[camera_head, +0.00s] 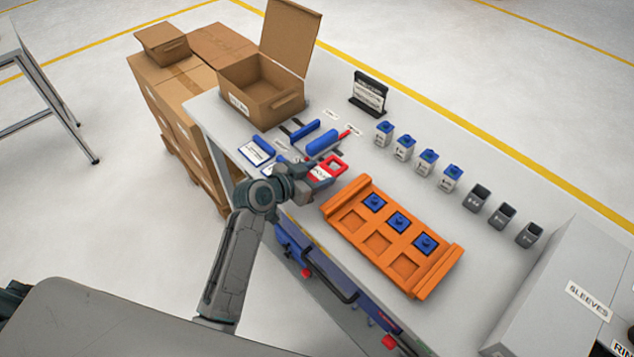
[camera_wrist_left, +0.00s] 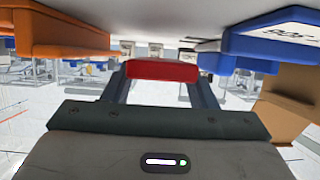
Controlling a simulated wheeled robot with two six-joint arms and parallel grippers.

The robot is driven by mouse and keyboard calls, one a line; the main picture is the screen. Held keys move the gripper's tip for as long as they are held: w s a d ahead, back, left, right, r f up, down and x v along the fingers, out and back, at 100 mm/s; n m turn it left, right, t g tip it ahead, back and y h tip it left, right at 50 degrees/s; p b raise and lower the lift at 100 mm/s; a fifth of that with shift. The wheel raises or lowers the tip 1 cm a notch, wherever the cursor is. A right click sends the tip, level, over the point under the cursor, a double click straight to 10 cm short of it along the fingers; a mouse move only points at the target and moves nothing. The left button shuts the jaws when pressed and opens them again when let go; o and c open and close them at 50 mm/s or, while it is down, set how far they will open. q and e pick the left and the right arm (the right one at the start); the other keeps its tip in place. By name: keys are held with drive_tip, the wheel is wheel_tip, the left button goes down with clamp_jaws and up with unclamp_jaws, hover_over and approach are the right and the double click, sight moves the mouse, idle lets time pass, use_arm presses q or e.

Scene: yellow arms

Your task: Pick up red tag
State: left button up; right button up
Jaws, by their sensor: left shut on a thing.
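The red tag (camera_head: 330,165) is a red-framed piece with a white label, near the front edge of the table, left of the orange tray. My left gripper (camera_head: 305,184) is at its near side, shut on it. In the left wrist view the red tag (camera_wrist_left: 162,71) sits between the two fingers of my left gripper (camera_wrist_left: 163,88), with only its red edge showing. The arm hides part of the tag in the head view. My right gripper is not in view.
A blue tag (camera_head: 257,151) lies left of the gripper, and the orange tray (camera_head: 437,284) with blue pieces lies right. Behind are a blue roller (camera_head: 322,142), an open cardboard box (camera_head: 262,97) and a black sign holder (camera_head: 369,93). Several small containers line the far side.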

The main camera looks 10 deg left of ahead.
use_arm(q)
drive_tip(key=s+a+r+b, duration=0.1)
drive_tip(key=s+a+b, duration=0.3)
drive_tip(key=s, duration=1)
drive_tip(key=shift+s+a+r, duration=0.4)
drive_tip(key=shift+a, duration=0.65)
drive_tip(key=w+r+n+t+y, duration=0.2)
drive_tip(key=w+r+n+y, duration=0.4)
drive_tip(key=w, duration=0.4)
drive_tip(key=shift+a+n+y, duration=0.25)
drive_tip(key=shift+n+y, duration=0.15)
drive_tip(key=shift+y, duration=0.3)
drive_tip(key=shift+r, duration=0.1)
